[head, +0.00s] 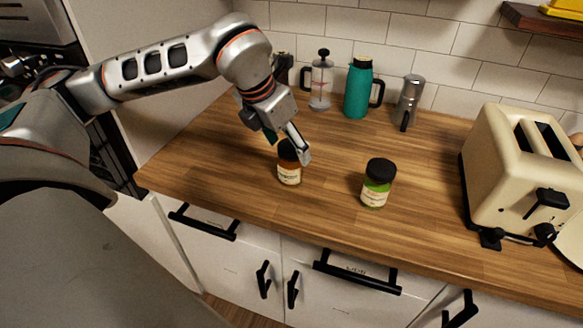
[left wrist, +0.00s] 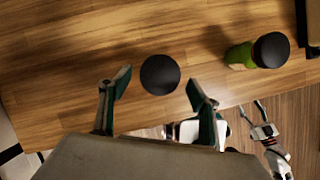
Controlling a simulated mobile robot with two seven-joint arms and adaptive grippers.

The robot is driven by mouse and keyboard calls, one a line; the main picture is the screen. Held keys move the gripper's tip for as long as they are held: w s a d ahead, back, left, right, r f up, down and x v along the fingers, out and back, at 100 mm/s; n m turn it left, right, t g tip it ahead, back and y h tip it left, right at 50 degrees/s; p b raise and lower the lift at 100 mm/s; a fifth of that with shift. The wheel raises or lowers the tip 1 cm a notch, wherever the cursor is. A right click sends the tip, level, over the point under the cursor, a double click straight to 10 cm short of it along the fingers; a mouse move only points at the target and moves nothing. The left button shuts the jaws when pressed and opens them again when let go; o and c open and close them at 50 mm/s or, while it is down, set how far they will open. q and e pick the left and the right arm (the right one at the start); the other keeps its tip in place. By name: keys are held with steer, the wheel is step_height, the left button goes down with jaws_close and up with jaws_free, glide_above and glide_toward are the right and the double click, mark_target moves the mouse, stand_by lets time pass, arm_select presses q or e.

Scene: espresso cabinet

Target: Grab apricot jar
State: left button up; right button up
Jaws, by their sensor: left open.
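The apricot jar (head: 289,172), orange with a pale label and a black lid, stands upright on the wooden counter. In the left wrist view its black lid (left wrist: 160,75) shows from above, just beyond and between the fingertips. My left gripper (head: 291,146) is open at the jar's top, with one finger passing in front of the lid in the head view. I cannot tell whether a finger touches the jar. My right gripper does not show in the head view.
A green jar (head: 377,184) with a black lid stands to the right. A cream toaster (head: 512,165) is at the far right. A French press (head: 321,82), teal flask (head: 358,90) and moka pot (head: 410,101) stand along the wall. The counter (head: 330,205) between the jars is clear.

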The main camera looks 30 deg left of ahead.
arm_select(q)
steer(key=x, duration=0.2)
steer(key=shift+w+f, duration=0.1)
steer(key=shift+f, duration=0.25)
steer(key=shift+w+f, duration=0.3)
steer(key=shift+f, duration=0.2)
steer(key=c, duration=1.5)
steer(key=shift+r, duration=0.1)
steer(key=shift+c, duration=0.2)
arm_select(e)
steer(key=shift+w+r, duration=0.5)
arm_select(q)
steer(key=shift+r, duration=0.1)
